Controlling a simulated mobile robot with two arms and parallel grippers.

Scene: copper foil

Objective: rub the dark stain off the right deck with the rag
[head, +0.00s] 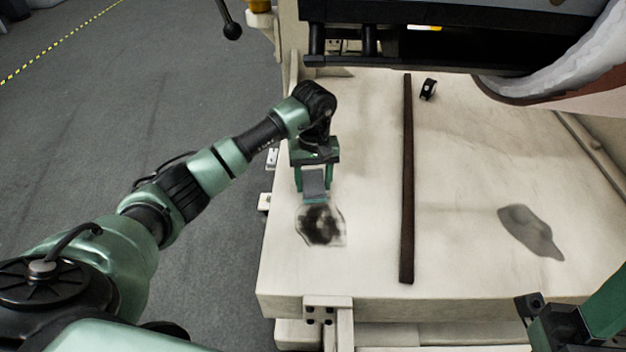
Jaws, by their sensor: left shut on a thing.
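My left gripper (315,200) points down over the left deck, near its left edge. It is shut on the rag (334,234), a pale cloth with a blackish middle, which shows just below the fingertips. I cannot tell whether the rag touches the deck. The dark stain (530,232) is a flat grey patch on the right deck (470,180), right of the dark bar and well apart from the rag. My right gripper (562,325) is only partly in view at the lower right corner; its fingers cannot be made out.
A dark raised bar (407,180) runs front to back between the left deck (370,180) and the right deck. A small black part (428,89) lies near the bar's far end. Black machinery (400,45) and a large pale curved body (560,75) overhang the back.

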